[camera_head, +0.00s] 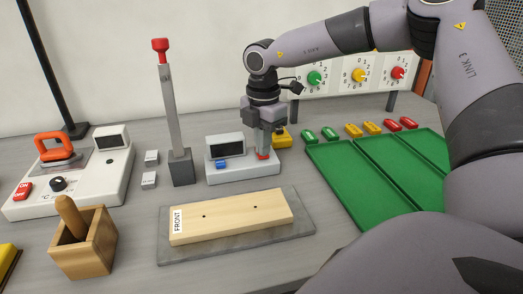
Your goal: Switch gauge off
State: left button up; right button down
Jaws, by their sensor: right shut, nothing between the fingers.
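The gauge (225,178) is a light grey box with a dark display (225,146) standing at its back. A blue button (222,164) sits in front of the display. A small red part (263,156) shows at the right end of the box, right below my right fingertips. My right gripper (262,151) points down over that end, shut and empty. Whether the fingertips touch the red part is hard to tell. The display looks dark, with no readable digits. My left gripper is out of view.
A wooden board (235,216) marked FRONT lies on a grey plate (290,232) before the gauge. A post with a red knob (160,44) stands left. Green trays (350,185) lie right; a yellow part (282,139) is just behind.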

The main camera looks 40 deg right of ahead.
jog(key=shift+r, duration=0.45)
jog(key=shift+r+p, duration=1.35)
jog(key=shift+r, duration=1.55)
